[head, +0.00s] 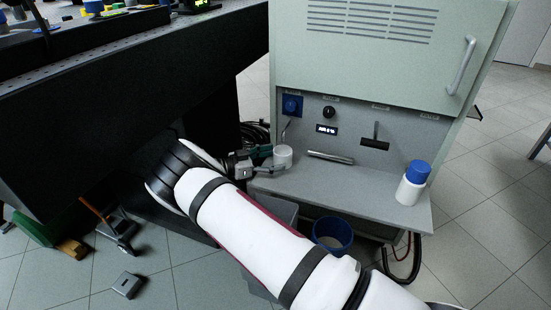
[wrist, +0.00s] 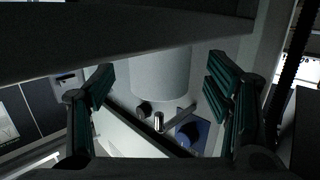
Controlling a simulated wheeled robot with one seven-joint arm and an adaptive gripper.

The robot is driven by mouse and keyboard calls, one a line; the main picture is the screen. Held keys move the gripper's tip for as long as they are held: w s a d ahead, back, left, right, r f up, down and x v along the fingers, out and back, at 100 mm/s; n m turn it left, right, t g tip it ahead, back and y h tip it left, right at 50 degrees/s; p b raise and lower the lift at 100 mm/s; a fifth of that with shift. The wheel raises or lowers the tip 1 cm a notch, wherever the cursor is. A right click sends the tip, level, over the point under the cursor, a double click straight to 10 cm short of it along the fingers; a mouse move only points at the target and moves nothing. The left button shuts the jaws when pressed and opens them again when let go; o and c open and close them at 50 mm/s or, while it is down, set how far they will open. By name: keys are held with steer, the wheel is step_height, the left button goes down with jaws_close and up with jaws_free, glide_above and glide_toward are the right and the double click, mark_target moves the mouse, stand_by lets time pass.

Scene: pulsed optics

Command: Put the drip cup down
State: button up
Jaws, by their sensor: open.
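The drip cup, a small white cup (head: 283,155), appears to stand upright on the grey ledge (head: 385,200) of the cabinet, near its left end. It also shows in the wrist view as a pale cylinder (wrist: 160,74) between the two fingers. My gripper (head: 267,158) is open at the left side of the cup. In the wrist view my gripper (wrist: 157,88) has a finger on each side of the cup, with visible gaps. The cup's far end is hidden by a dark edge in the wrist view.
A blue valve (head: 292,105) and a black knob (head: 329,112) sit on the panel behind. A metal cylinder (head: 331,157) lies right of the cup. A blue-capped white bottle (head: 411,187) stands farther right. A blue bucket (head: 333,234) is below. The dark table (head: 150,65) stands left.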

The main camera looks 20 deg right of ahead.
steer(key=p+v, duration=0.2)
steer(key=v, duration=0.8)
steer(key=shift+a, duration=0.4)
steer(key=shift+s, duration=0.2)
